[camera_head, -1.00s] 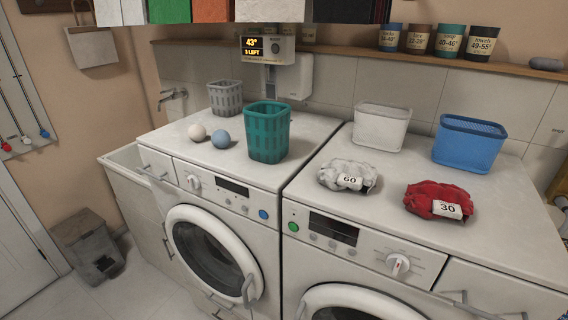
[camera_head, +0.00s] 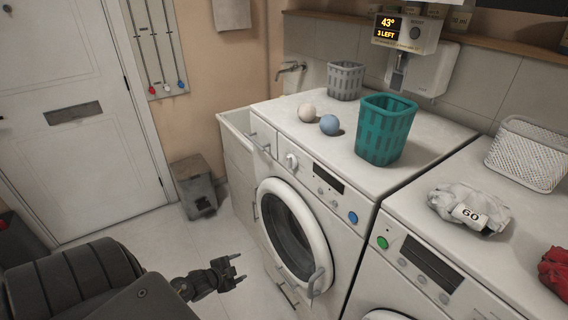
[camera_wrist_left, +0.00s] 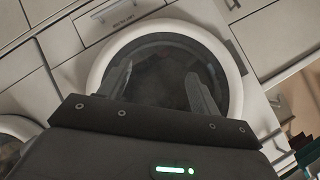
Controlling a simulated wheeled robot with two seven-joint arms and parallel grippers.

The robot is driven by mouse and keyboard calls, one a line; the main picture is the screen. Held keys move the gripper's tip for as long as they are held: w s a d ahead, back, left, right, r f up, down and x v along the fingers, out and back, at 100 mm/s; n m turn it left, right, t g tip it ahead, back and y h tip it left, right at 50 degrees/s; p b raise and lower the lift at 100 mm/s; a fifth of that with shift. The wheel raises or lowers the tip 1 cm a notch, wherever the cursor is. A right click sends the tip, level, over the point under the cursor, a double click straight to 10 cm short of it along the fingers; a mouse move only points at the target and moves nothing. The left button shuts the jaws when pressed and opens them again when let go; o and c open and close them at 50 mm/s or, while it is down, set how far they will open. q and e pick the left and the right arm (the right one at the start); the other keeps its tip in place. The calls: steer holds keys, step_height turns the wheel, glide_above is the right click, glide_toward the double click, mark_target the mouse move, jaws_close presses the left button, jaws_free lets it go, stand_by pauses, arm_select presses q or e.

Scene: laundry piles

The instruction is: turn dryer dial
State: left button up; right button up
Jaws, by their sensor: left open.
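Two white front-loading machines stand side by side; no label I can read says which is the dryer. The left machine (camera_head: 330,198) has a white dial (camera_head: 291,162) at the left of its panel, a dark display and a blue button. The right machine (camera_head: 440,240) shows a green button and a display; its dial is out of view. My left gripper (camera_head: 236,273) is open and empty, low in front of the left machine, below and left of its dial and apart from it. In the left wrist view its open fingers (camera_wrist_left: 160,88) frame a round door (camera_wrist_left: 235,75).
A teal basket (camera_head: 386,130), a grey basket (camera_head: 346,80) and two balls (camera_head: 329,124) sit on the left machine. A grey cloth bundle marked 60 (camera_head: 460,208) lies on the right one. A bin (camera_head: 194,187) stands by the wall.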

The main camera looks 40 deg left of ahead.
arm_select(q)
steer(key=w+a+r+m+t+h, duration=0.1)
steer(key=w+r+m+t, duration=0.2)
steer(key=r, duration=0.7)
steer(key=w+a+r+m+t+h, duration=0.15)
steer(key=w+r, duration=0.35)
steer(key=r, duration=0.5)
steer(key=m+t+h, duration=0.2)
steer(key=m+h, duration=0.2)
steer(key=m, duration=0.4)
glide_toward(290, 162)
steer(key=p+x, duration=0.4)
steer(key=x, duration=0.4)
steer(key=shift+a, duration=0.2)
steer(key=shift+w+f+g+y, duration=0.1)
steer(key=shift+g+y, duration=0.15)
steer(key=shift+c, duration=0.2)
steer(key=c, duration=0.9)
